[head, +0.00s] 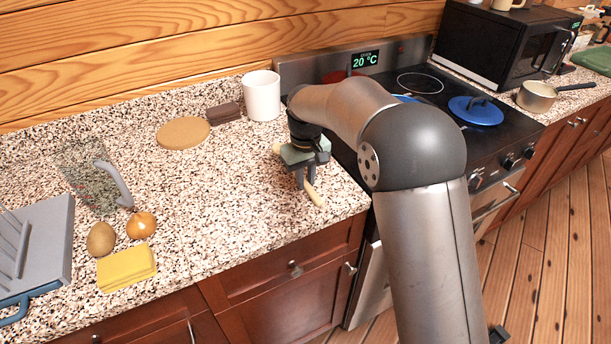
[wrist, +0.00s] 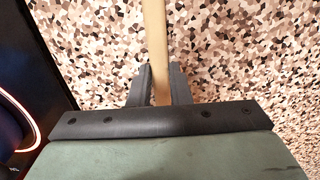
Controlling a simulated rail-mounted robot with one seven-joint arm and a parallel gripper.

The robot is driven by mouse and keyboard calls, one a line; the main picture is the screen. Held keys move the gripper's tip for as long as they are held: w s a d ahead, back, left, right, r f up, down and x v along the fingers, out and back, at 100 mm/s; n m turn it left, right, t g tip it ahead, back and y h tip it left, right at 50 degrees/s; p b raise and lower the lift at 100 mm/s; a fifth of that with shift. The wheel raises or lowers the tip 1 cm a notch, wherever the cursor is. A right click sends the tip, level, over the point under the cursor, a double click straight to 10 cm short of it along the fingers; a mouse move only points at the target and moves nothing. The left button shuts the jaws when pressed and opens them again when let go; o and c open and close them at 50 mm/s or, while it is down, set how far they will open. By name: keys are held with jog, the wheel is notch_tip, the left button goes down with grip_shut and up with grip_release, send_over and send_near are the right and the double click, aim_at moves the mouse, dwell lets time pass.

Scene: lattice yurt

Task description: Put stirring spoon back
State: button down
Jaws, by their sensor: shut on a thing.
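My gripper (head: 304,178) is shut on the stirring spoon (head: 315,195), a pale wooden stick-like piece, over the counter's right part near the stove. In the wrist view the spoon's wooden shaft (wrist: 154,40) runs between the two dark fingers of my gripper (wrist: 160,85) and out of the top of the picture. The spoon's bowl cannot be made out. A white cylindrical container (head: 262,96) stands upright at the back of the counter, behind and left of my gripper. Its inside is not clearly visible.
The stove (head: 480,150) is right of my gripper; a glowing ring (wrist: 20,122) shows in the wrist view. A dark brown block (head: 223,113) and round board (head: 183,132) lie left of the container. The speckled counter (head: 225,190) is clear in the middle.

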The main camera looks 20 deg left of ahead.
jog(key=shift+f, duration=0.1)
jog(key=c, duration=1.3)
grip_release()
jog(key=shift+c, duration=0.2)
notch_tip(320, 180, up, 12)
jog(key=s+d+m, duration=0.2)
jog(key=s+d, duration=0.2)
jog(key=d, duration=0.5)
jog(key=s+d+m, duration=0.2)
jog(key=s+d, duration=0.3)
jog(key=d, duration=0.4)
jog(key=s+d+f+m, duration=0.2)
jog(key=s+d+f, duration=0.2)
jog(key=s, duration=0.5)
jog(key=s+d+f+m, duration=0.2)
jog(key=s+d+f, duration=0.2)
jog(key=s+d, duration=0.5)
jog(key=shift+s+f, duration=0.3)
jog(key=shift+s, duration=0.2)
